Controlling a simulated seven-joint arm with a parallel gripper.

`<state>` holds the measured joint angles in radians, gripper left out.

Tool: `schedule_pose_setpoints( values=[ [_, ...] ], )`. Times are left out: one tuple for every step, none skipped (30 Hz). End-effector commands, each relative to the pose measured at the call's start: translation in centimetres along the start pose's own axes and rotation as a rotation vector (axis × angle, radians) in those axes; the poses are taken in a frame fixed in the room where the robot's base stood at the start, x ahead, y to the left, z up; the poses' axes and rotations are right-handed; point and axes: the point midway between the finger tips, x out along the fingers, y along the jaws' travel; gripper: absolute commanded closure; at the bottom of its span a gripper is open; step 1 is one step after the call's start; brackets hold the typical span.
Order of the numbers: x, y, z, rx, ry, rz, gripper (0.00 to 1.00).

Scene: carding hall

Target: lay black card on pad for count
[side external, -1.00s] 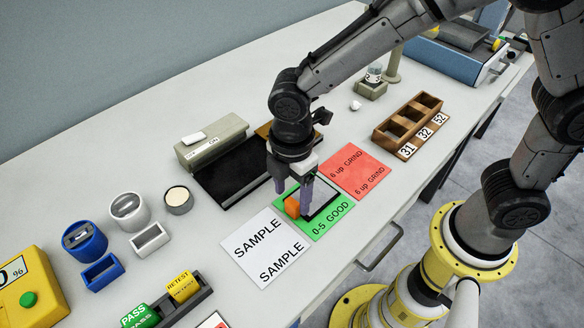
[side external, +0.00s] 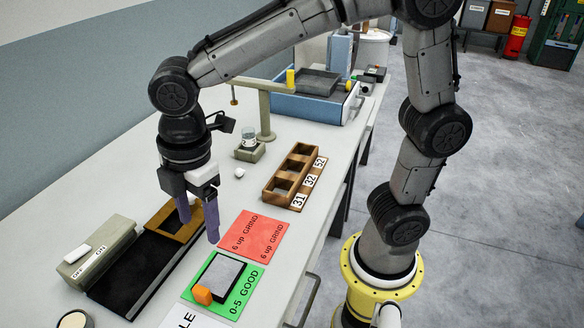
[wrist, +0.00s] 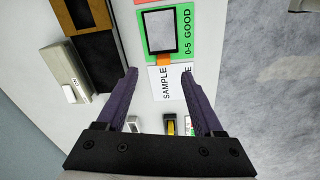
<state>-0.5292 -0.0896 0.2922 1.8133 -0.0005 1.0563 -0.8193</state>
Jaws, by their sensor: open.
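A black-edged card (side external: 217,272) with a pale grey face lies flat on the green "0-5 GOOD" pad (side external: 229,307). An orange block (side external: 202,294) sits at its near end. In the wrist view the card (wrist: 159,30) lies on the green pad (wrist: 181,46), with the orange block (wrist: 163,60) at its edge beside the white SAMPLE pad (wrist: 172,82). My gripper (side external: 198,223) is open and empty, raised above the bench, up and back from the card. The wrist view also shows its two fingers (wrist: 159,71) apart with nothing held.
A red "6 up GRIND" pad (side external: 257,238) adjoins the green pad. A black strip (side external: 132,274) with a brown wooden frame (side external: 157,216) lies left, beside a grey switch box (side external: 97,251). A numbered wooden tray (side external: 267,190) and a small stand (side external: 265,115) stand farther back.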

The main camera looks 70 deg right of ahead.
Motion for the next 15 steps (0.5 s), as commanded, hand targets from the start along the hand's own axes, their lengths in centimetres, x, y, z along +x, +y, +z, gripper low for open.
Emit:
schedule_pose_setpoints(
  values=[
    [-1.5, 0.0, 2.4, 0.117, 0.027, 0.034, 0.31],
    [-2.2, -0.2, 3.8, 0.195, 0.044, 0.054, 0.31],
    [-3.1, -0.5, 5.8, 0.306, 0.068, 0.082, 0.31],
    [-3.6, -0.9, 7.2, 0.392, 0.086, 0.102, 0.31],
    [-4.1, -1.4, 8.6, 0.476, 0.105, 0.123, 0.31],
    [-4.6, -2.0, 10.3, 0.587, 0.132, 0.149, 0.31],
    [-4.9, -2.7, 11.6, 0.668, 0.151, 0.169, 0.31],
    [-5.2, -3.2, 12.7, 0.747, 0.172, 0.188, 0.31],
    [-5.3, -4.1, 14.1, 0.846, 0.198, 0.211, 0.31],
    [-5.4, -4.7, 15.0, 0.915, 0.217, 0.228, 0.31],
    [-5.4, -5.3, 15.8, 0.980, 0.236, 0.243, 0.31],
    [-5.3, -6.0, 16.7, 1.057, 0.258, 0.262, 0.31],
    [-5.2, -6.5, 17.3, 1.109, 0.274, 0.273, 0.31],
    [-5.1, -7.0, 17.8, 1.154, 0.288, 0.285, 0.31],
    [-5.0, -7.5, 18.3, 1.207, 0.305, 0.296, 0.31]
  ],
)
